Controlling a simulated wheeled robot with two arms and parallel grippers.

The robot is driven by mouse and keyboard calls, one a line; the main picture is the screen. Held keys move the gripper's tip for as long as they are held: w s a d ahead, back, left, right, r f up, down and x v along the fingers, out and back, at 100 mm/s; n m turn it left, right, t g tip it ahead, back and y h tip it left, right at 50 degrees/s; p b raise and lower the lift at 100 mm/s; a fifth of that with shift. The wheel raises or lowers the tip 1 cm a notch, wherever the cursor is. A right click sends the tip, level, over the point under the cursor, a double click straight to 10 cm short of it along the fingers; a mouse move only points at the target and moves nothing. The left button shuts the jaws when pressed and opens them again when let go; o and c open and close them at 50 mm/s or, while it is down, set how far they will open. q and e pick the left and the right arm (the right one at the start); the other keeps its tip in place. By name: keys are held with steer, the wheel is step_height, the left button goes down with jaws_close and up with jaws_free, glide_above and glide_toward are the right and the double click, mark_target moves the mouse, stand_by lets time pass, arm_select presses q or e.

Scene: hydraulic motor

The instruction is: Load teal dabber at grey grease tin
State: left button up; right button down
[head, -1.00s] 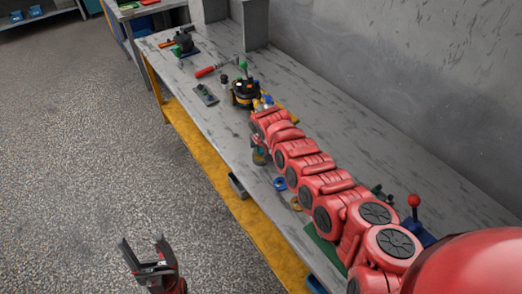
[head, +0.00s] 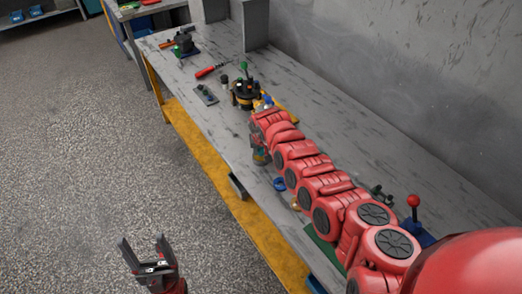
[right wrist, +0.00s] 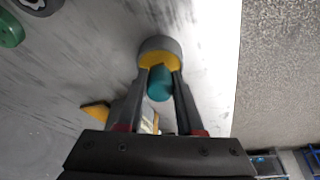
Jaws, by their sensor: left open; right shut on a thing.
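The teal dabber (right wrist: 161,85) is held between the fingers of my right gripper (right wrist: 160,82) in the right wrist view. The grey grease tin (right wrist: 158,43) is just beyond the fingertips, with yellow grease (right wrist: 158,61) showing inside it. The dabber's far end overlaps the grease in this view; I cannot tell whether it touches. In the head view my right gripper (head: 261,157) is small and mostly hidden by my red arm near the bench's front edge. My left gripper (head: 147,254) is open and empty over the floor, in front of the bench.
On the bench (head: 340,122), a black and yellow motor (head: 243,95) stands beyond my right gripper. A blue ring (head: 279,184) and a gold ring (head: 295,206) lie by my arm. A red-handled tool (head: 209,71) and a grey plate (head: 206,95) lie farther back. The back right is clear.

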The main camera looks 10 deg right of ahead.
step_height(320, 180, up, 3)
steer(key=shift+f+p, duration=0.15)
steer(key=shift+p, duration=0.8)
steer(key=shift+r+p, duration=1.45)
steer(key=shift+r, duration=0.65)
